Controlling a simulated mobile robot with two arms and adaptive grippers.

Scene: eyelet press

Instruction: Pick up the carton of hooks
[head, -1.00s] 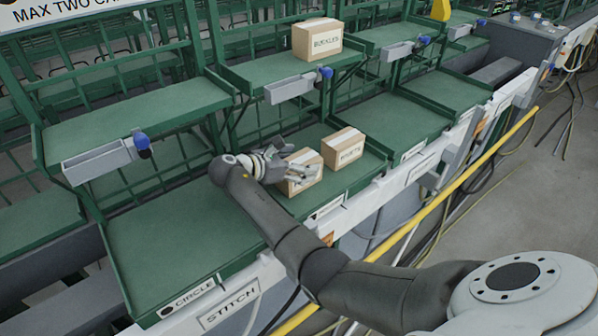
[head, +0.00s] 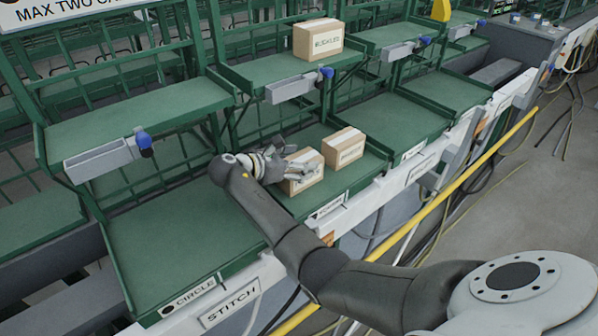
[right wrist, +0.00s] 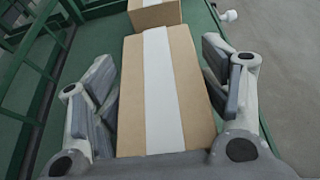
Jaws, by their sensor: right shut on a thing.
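A brown carton (head: 296,187) with a white tape strip on its top sits on a lower green shelf. My right gripper (head: 304,168) is at this carton and partly covers it, so its label cannot be read. In the right wrist view the same carton (right wrist: 186,105) lies between the two fingers of my right gripper (right wrist: 160,78), one on each side, shut on it. A second similar carton (head: 345,148) stands just right of it on the same shelf, its label too blurred to read. My left gripper is not in view.
A carton marked BUCKLES (head: 318,40) stands on the upper shelf (head: 262,68). Grey holders with blue knobs (head: 326,72) stick out from the upper shelves. The lower shelf bay at left (head: 165,235) is empty. A yellow rail (head: 440,203) runs along the front.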

